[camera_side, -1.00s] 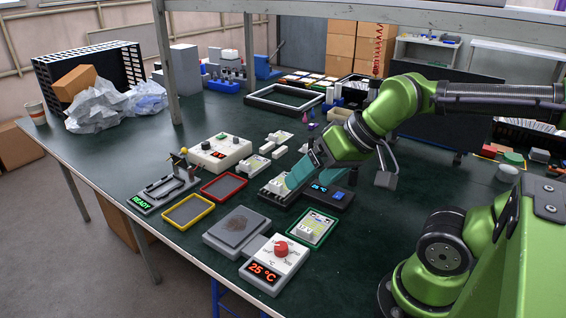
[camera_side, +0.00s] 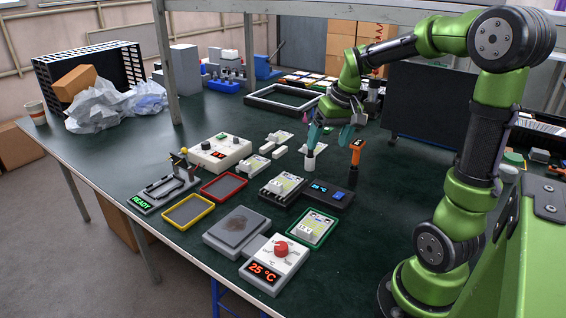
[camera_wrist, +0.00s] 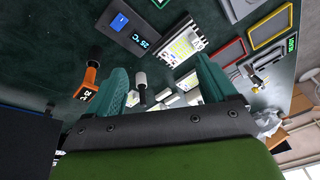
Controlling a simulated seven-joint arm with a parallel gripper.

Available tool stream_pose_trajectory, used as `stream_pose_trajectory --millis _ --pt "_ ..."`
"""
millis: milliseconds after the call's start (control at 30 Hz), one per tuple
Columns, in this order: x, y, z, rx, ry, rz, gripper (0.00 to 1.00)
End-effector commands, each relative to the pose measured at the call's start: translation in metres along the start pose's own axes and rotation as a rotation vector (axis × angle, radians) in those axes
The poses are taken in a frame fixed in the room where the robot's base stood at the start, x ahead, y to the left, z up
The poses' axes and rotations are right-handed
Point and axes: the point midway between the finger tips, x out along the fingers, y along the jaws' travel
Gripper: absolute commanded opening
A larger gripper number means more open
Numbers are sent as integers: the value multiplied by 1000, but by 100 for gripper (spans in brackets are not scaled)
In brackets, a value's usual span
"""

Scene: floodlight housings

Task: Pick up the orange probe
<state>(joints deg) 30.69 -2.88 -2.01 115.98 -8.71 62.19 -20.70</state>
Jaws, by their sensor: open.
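The orange probe (camera_side: 357,145) stands upright on the dark green table, with a small lit display on its head and a dark lower part. In the wrist view the orange probe (camera_wrist: 90,78) shows at the left, outside the left finger. My gripper (camera_side: 329,142) is open and empty above the table, pointing down, just left of the probe in the side view. In the wrist view my gripper (camera_wrist: 162,68) has its two teal fingers spread wide.
A dark box with a blue button (camera_side: 327,192) and a dark-based module (camera_side: 283,188) lie in front of the probe. A heater with a red knob (camera_side: 276,262), trays (camera_side: 188,211) and a white control box (camera_side: 220,152) are nearer the left and front. A black panel stands behind at right.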

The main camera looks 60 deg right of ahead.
Motion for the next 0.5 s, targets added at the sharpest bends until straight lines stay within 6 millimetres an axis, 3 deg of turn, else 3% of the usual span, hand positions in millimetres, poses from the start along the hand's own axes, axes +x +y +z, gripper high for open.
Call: stream_pose_trajectory --millis 33,100,200,300,400,500 --pt "11 29 -16 -6 -41 27 85" --pt "23 66 -34 -51 -93 54 85" --pt "38 119 -52 -139 -169 74 85" --pt "47 158 -63 -258 -229 74 85" --pt "45 171 -73 -387 -255 68 85" --pt "34 171 -79 -494 -257 64 85"
